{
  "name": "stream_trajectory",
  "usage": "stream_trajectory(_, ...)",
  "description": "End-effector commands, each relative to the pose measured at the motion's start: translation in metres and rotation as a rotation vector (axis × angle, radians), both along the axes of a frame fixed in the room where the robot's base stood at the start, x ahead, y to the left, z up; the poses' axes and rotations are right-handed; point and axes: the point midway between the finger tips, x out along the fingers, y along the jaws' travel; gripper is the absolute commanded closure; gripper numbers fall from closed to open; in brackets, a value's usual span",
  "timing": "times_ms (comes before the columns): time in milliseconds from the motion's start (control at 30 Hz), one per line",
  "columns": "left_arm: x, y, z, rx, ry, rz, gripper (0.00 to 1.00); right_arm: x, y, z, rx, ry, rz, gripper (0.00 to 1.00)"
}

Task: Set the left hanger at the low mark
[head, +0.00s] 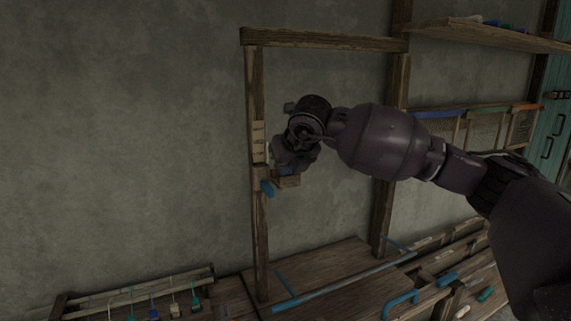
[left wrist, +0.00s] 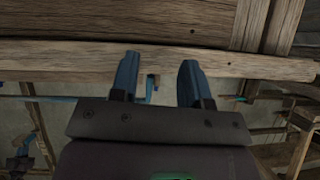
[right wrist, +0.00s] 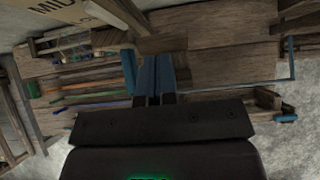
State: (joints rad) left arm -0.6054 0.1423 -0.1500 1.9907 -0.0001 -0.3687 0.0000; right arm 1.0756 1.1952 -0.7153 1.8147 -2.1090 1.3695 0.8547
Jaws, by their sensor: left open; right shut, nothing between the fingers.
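The loom's left post (head: 257,225) stands upright in the head view, with pale mark labels (head: 258,140) on it. A small wooden block (head: 288,181), seemingly the left hanger, sits at the post just below these labels, with a blue piece (head: 267,188) beside it. My right gripper (right wrist: 156,65) is shut and empty. Its hand is by the post, just above the block; I cannot tell whether they touch. A label reading "MID" (right wrist: 60,6) shows in the right wrist view; no low mark is readable. My left gripper (left wrist: 158,65) is open and empty, facing a wooden beam (left wrist: 225,65).
A top beam (head: 320,40) joins the left post to the right post (head: 382,215). Below are a wooden bench, a long blue bar (head: 340,285) and a rack with coloured tags (head: 140,295). A shelf (head: 490,35) is at upper right. The wall left of the post is bare.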

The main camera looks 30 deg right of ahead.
Motion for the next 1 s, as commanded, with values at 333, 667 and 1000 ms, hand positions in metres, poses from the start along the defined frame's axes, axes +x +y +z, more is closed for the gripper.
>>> stream_trajectory(333, -0.004, 0.000, -0.016, 0.000, 0.017, 0.001, 0.57, 0.000, 0.000, -0.021, 0.000, 0.007, 0.001, 1.00)
stream_trajectory(667, 0.002, -0.001, -0.013, 0.000, 0.005, -0.003, 0.57, 0.000, 0.000, -0.021, 0.001, 0.002, 0.001, 1.00)
stream_trajectory(1000, 0.007, -0.002, 0.000, -0.001, -0.014, -0.005, 0.57, -0.002, 0.000, -0.003, 0.000, 0.001, 0.000, 1.00)
